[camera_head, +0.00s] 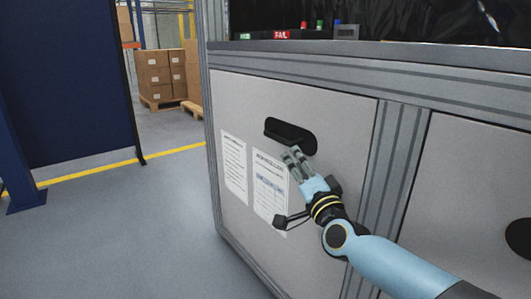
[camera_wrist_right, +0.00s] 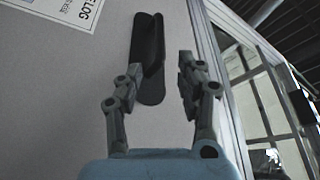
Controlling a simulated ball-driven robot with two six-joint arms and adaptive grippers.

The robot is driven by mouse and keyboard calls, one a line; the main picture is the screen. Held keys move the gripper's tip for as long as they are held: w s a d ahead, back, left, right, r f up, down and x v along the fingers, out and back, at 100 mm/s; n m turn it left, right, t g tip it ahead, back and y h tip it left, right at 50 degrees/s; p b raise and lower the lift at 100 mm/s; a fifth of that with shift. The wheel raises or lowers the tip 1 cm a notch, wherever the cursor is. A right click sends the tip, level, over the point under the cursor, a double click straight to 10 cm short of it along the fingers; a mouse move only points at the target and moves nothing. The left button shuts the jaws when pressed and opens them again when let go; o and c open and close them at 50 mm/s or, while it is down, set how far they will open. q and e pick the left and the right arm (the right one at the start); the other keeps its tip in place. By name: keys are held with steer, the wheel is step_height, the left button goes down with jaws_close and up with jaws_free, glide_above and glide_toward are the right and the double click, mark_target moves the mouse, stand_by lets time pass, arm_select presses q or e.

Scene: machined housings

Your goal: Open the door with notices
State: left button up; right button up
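The door with notices (camera_head: 245,98) is a pale grey panel in a metal-framed cabinet and looks closed. Two white printed sheets, the left notice (camera_head: 234,167) and the right notice (camera_head: 270,185), are on it. A black oblong handle (camera_head: 290,135) sits above and right of them. My right gripper (camera_head: 293,155) is just below the handle, fingers pointing at it. In the right wrist view the fingers (camera_wrist_right: 160,72) are spread, with the lower part of the handle (camera_wrist_right: 148,45) ahead of the gap between them. I cannot tell whether they touch it. My left gripper is not in view.
A second panel (camera_head: 460,185) with a dark round handle (camera_head: 519,236) is to the right. Small labelled blocks, one red (camera_head: 282,35), stand on the ledge above. Open floor (camera_head: 120,230) lies left of the cabinet. A dark blue partition (camera_head: 65,80) and stacked cartons (camera_head: 160,72) are behind.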

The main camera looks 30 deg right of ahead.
mark_target(280, 140)
steer(key=b+x, duration=0.1)
steer(key=x, duration=0.8)
steer(key=shift+w+f+b, duration=0.1)
steer(key=shift+w+b, duration=0.2)
steer(key=shift+b, duration=0.1)
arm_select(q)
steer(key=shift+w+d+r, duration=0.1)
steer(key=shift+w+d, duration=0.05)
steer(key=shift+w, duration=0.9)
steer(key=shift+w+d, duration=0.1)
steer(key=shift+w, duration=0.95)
arm_select(e)
steer(key=shift+w+d+r, duration=0.2)
steer(key=shift+w+r, duration=0.05)
steer(key=shift+w, duration=0.4)
jaws_close()
